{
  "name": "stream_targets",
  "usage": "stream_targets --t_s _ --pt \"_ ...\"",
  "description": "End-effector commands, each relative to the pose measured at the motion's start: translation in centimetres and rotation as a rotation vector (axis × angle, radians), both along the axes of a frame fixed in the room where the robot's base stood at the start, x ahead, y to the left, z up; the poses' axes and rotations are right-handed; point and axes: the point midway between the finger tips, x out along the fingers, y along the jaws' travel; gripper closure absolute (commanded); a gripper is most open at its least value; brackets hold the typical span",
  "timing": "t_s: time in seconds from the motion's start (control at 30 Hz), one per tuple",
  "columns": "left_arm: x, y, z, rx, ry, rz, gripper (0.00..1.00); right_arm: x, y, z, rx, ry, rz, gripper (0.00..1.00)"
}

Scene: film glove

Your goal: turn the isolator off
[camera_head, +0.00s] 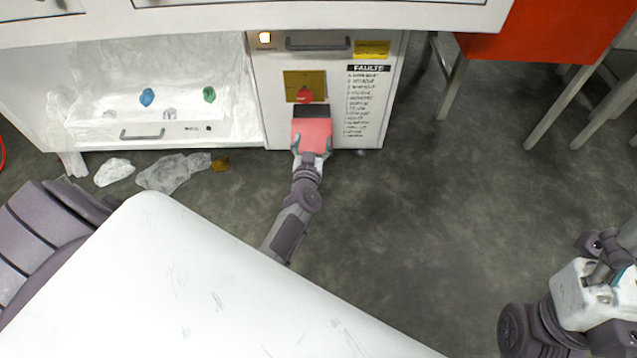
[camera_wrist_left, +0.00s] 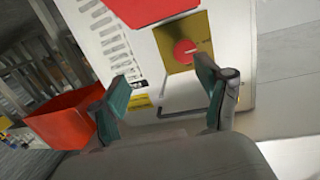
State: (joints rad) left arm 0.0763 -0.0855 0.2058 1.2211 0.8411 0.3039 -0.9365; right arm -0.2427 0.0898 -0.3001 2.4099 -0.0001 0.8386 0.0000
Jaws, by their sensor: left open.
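The isolator is a red round knob (camera_head: 305,96) on a yellow plate (camera_head: 290,84) on the front of a white cabinet. In the left wrist view the knob (camera_wrist_left: 185,52) and its plate (camera_wrist_left: 172,36) show clearly, near the right finger. My left gripper (camera_head: 312,146) is open, in front of the cabinet and below the knob in the head view. In the left wrist view its two green-padded fingers (camera_wrist_left: 162,72) are apart with nothing held between them; contact with the knob is not visible. My right arm's end (camera_head: 606,262) is at the right edge; its jaws are unclear.
A red box with a dark top (camera_head: 312,132) is below the knob, partly behind my left gripper. The cabinet has a handle (camera_head: 318,44) and a fault list (camera_head: 368,100). Plastic lumps (camera_head: 172,172) lie on the floor at left. An orange-red chair (camera_head: 540,30) stands right; floor between is clear.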

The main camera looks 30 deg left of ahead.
Motion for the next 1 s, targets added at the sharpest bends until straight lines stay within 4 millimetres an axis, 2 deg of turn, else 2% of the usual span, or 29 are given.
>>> stream_targets --t_s 0.03,0.37,0.6,0.8,1.0 --pt "-0.4 -0.7 0.5 -0.003 0.027 -0.025 0.24 0.0 0.0 1.9 0.000 -0.001 0.000 0.36" --pt "-4.1 -4.7 -1.9 -0.037 0.203 -0.175 0.24 0.0 0.0 7.4 0.000 0.000 0.000 0.36" --pt "-8.0 -7.1 -3.7 -0.065 0.341 -0.263 0.24 0.0 0.0 11.1 0.000 0.000 0.000 0.36" --pt "-10.7 -8.4 -4.9 -0.084 0.427 -0.310 0.24 0.0 0.0 13.1 0.000 0.000 0.000 0.36" --pt "-12.3 -9.0 -5.7 -0.095 0.477 -0.334 0.24 0.0 0.0 14.0 0.000 0.000 0.000 0.36"
